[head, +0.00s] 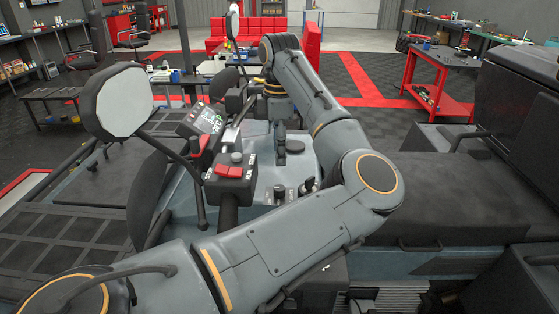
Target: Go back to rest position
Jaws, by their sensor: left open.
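My left arm comes in from the lower left, bends at an elbow on the right and reaches back over the vehicle. My left gripper (281,148) hangs pointing down over the vehicle's grey-blue console (262,180). It is open, and I see nothing held in it. I cannot tell whether its fingertips touch the console or a part on it. The fingers are small and dark here. My right gripper is out of view.
Close to the arm are a handlebar control box with red switches (229,172), a lit display (208,121) and a round mirror (118,102). A dark seat (475,195) lies right of my elbow. A red workbench (438,85) stands farther back on open floor.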

